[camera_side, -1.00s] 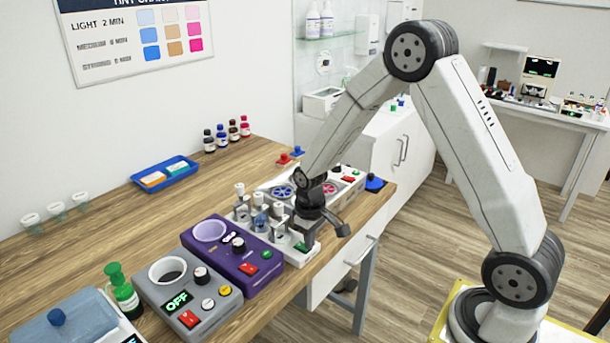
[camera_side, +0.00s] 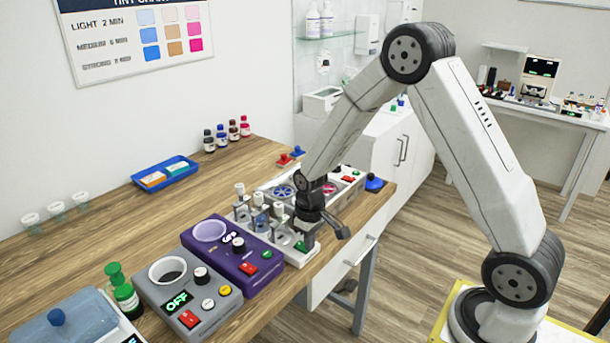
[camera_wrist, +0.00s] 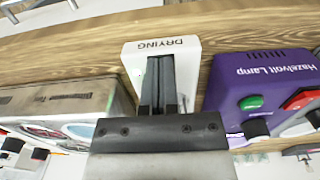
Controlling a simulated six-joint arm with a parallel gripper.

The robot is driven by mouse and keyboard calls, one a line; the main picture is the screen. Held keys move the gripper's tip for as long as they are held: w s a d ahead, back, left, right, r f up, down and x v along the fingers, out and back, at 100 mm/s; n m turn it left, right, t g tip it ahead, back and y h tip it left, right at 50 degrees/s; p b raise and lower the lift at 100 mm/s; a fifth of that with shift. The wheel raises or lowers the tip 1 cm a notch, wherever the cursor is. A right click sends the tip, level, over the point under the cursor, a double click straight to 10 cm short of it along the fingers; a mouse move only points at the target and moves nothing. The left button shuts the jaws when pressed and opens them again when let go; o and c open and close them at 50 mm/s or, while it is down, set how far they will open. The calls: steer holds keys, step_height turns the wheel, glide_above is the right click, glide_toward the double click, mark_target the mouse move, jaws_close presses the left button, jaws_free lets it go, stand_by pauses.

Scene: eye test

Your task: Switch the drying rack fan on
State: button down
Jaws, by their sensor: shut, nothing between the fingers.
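The drying rack is a white base with upright metal holders and white-topped posts (camera_side: 243,215), near the table's front edge in the side view. Its front end, lettered DRYING, shows in the wrist view (camera_wrist: 190,45). A green button (camera_side: 300,246) sits on that end, mostly hidden by my fingers in the wrist view. My gripper (camera_side: 306,240) is shut and empty, pointing down over that end beside the green button. In the wrist view the closed fingers (camera_wrist: 158,65) lie over the white end. I cannot tell whether the fingertips touch the button.
A purple lamp box (camera_side: 262,258) stands close on one side, with red and green buttons. A box with blue and pink round wells (camera_side: 350,178) stands on the other. A grey box (camera_side: 222,308) reads OFF.

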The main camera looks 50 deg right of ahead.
step_height(320, 180, up, 7)
stand_by(1.1)
steer(key=shift+f, duration=0.1)
steer(key=s+a+r+t, duration=0.1)
steer(key=s+a, duration=0.2)
steer(key=s, duration=0.3)
steer(key=s+a+r+t, duration=0.1)
steer(key=s+a, duration=0.1)
steer(key=s, duration=0.4)
steer(key=shift+s+a+t, duration=0.15)
steer(key=shift+a+t, duration=0.15)
steer(key=shift+a, duration=0.1)
